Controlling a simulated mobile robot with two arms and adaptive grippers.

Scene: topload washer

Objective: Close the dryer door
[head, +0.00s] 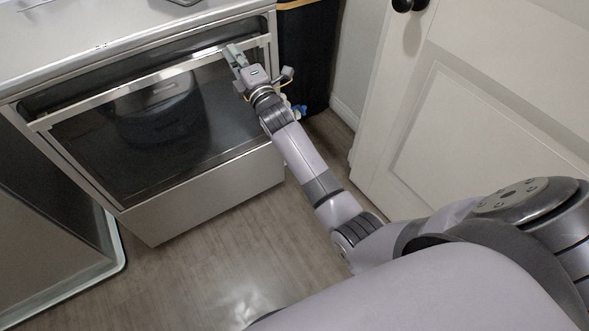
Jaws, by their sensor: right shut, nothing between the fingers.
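The front of a silver appliance is in the head view at the upper left. It has a dark glass door (150,125) in a metal frame, with a light bar (110,92) along its top. A dark gap shows between this bar and the countertop edge; I cannot tell how far the door stands open. My right gripper (233,55) is shut and empty. Its fingertips are at the right part of the bar, in front of it or touching it; I cannot tell which. My left gripper is not in view.
A grey panel (45,235) with a pale rounded rim stands at the left. A white room door (480,110) with a dark knob is at the right, and a black bin-like object (308,60) is beside the appliance. Wood floor (200,265) lies clear in front.

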